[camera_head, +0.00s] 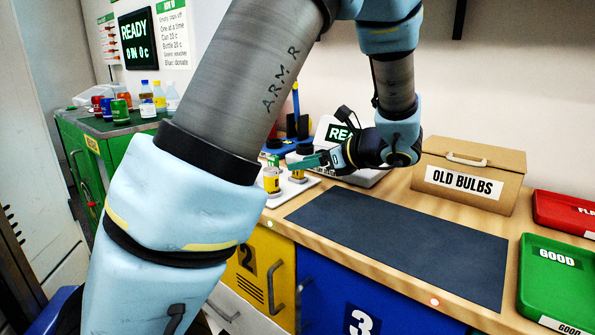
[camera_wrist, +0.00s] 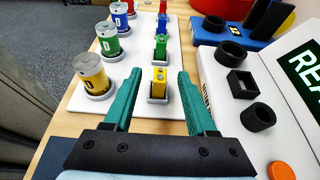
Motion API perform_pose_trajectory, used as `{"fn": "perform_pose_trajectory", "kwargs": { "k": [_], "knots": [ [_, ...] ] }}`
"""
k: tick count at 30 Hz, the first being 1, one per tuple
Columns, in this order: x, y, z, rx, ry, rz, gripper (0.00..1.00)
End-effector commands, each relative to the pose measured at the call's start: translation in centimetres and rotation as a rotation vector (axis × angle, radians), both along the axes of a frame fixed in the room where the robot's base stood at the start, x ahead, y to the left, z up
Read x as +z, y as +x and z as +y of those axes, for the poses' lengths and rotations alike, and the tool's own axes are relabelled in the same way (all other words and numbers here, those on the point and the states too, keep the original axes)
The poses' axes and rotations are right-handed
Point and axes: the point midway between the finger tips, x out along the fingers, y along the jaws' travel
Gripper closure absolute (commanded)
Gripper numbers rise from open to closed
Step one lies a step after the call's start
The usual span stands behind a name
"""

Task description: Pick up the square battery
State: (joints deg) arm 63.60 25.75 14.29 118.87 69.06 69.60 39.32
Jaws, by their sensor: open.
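In the wrist view, a small yellow square-sided battery (camera_wrist: 159,80) stands upright in a holder on a white tray (camera_wrist: 110,108). Green (camera_wrist: 160,46) and blue (camera_wrist: 162,22) batteries of the same kind stand behind it, with a red one (camera_wrist: 163,6) beyond. My gripper (camera_wrist: 160,73) is open, with one teal finger on each side of the yellow battery; I see gaps on both sides. In the head view, my gripper (camera_head: 300,162) is low over the tray at the bench's left part, partly covering the batteries.
Round batteries (camera_wrist: 93,72) stand in a row left of the fingers. A white tester (camera_wrist: 215,75) with round and square black sockets is close on the right. In the head view, a dark mat (camera_head: 400,235), bulb box (camera_head: 470,172) and green tray (camera_head: 555,280) lie to the right.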

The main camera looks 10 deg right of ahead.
Motion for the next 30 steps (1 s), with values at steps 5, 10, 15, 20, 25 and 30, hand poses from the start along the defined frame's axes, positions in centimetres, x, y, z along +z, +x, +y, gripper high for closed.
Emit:
{"fn": "perform_pose_trajectory", "kwargs": {
  "k": [5,10,15,20,25,30],
  "knots": [
    [-0.9,1.5,1.5,0.001,0.002,0.0,0.43],
    [-1.2,1.8,1.7,-0.001,-0.001,0.0,0.43],
    [-1.2,1.8,1.7,-0.001,-0.001,0.0,0.47],
    [-1.1,1.8,1.7,-0.001,-0.001,0.0,0.66],
    [-1.1,1.8,1.7,-0.001,-0.001,0.0,0.85],
    [-1.1,1.8,1.7,-0.001,-0.001,0.0,1.0]
  ]
}}
